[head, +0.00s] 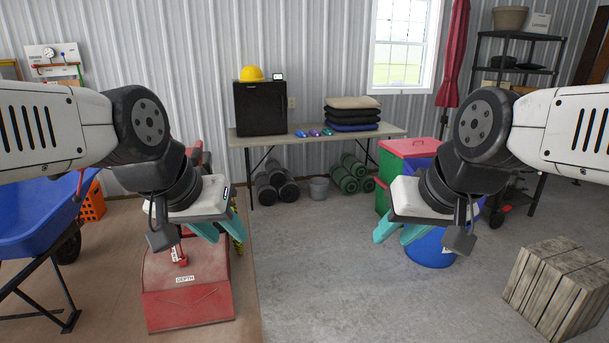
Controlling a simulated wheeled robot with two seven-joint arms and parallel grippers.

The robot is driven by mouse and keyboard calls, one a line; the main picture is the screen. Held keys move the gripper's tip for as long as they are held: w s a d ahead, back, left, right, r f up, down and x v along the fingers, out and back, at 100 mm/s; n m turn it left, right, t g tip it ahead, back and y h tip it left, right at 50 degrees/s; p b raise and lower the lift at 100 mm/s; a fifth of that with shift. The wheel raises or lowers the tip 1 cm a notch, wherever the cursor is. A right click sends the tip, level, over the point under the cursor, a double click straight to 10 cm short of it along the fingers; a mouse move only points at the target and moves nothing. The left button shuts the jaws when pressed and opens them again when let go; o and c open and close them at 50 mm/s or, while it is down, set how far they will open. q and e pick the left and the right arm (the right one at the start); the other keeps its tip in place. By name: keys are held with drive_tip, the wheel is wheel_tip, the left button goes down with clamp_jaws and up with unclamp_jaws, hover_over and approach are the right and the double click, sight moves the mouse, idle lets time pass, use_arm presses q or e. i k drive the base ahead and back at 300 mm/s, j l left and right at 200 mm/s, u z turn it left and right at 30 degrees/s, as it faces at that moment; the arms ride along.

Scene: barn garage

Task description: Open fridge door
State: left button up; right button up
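A small black fridge (261,108) stands upright on the left part of a folding table against the back wall. Its front faces me and its door looks closed. A yellow hard hat (252,73) and a small dark device (278,76) sit on its top. My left gripper (222,232) and my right gripper (391,234) are both in the near foreground, far from the fridge, with teal fingers. The fingers of each look spread apart, with nothing visible between them. The fridge's handle is too small to make out.
The table (360,133) also bears small coloured items and stacked cushions (351,113). A red machine (187,290) and a blue wheelbarrow (40,215) are at left. Bins (408,147) and a wooden crate (558,285) are at right. Concrete floor (310,260) between is clear.

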sight(261, 108)
drive_tip(key=i, duration=4.45)
drive_tip(key=i+u, duration=0.25)
drive_tip(key=i, duration=0.2)
drive_tip(key=i+l+u, duration=0.3)
drive_tip(key=i, duration=0.15)
drive_tip(key=i+j, duration=0.05)
